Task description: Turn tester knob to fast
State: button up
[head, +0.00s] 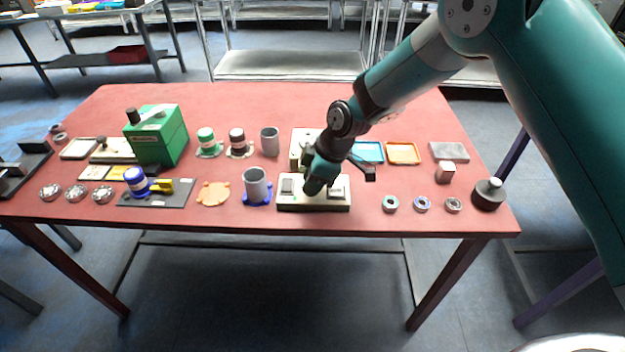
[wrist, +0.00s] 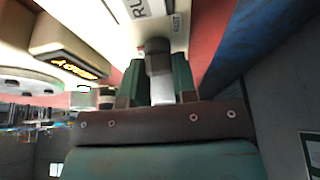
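The tester is a low cream unit (head: 313,206) near the table's front edge, directly below my gripper in the head view. In the wrist view its cream panel (wrist: 183,38) has printed labels, with lettering partly cut off. A grey cylindrical knob (wrist: 158,54) stands out from this panel. My gripper (wrist: 158,82) has one dark green finger on each side of the knob, and both appear to press against it. In the head view my gripper (head: 316,185) covers the middle of the unit and hides the knob. The knob's setting cannot be read.
A cream box with a lit orange display (wrist: 72,65) is close by in the wrist view. A grey cup in a blue holder (head: 256,187) stands left of the tester. Small rings (head: 422,204) lie to its right. Blue (head: 368,152) and orange trays (head: 403,153) lie behind.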

jog(key=shift+m, duration=0.3)
jog(key=m, duration=0.1)
jog(key=m+t+b, duration=0.1)
jog(key=m, duration=0.1)
jog(key=shift+s+m+t+h, duration=0.1)
jog(key=shift+m+t+h, duration=0.2)
jog(key=m, duration=0.2)
jog(key=m+t+b, duration=0.1)
jog(key=m, duration=0.1)
jog(key=shift+a+m+t+h, duration=0.1)
jog(key=shift+m+t+h, duration=0.2)
jog(key=shift+h, duration=0.1)
jog(key=m+h, duration=0.1)
jog(key=m, duration=0.1)
jog(key=m+t+b, duration=0.1)
jog(key=m, duration=0.2)
jog(key=shift+h, duration=0.4)
jog(key=shift+m+h, duration=0.7)
jog(key=shift+m, duration=1.3)
jog(key=o, duration=0.9)
jog(key=shift+r+b, duration=0.1)
jog(key=shift+b, duration=0.2)
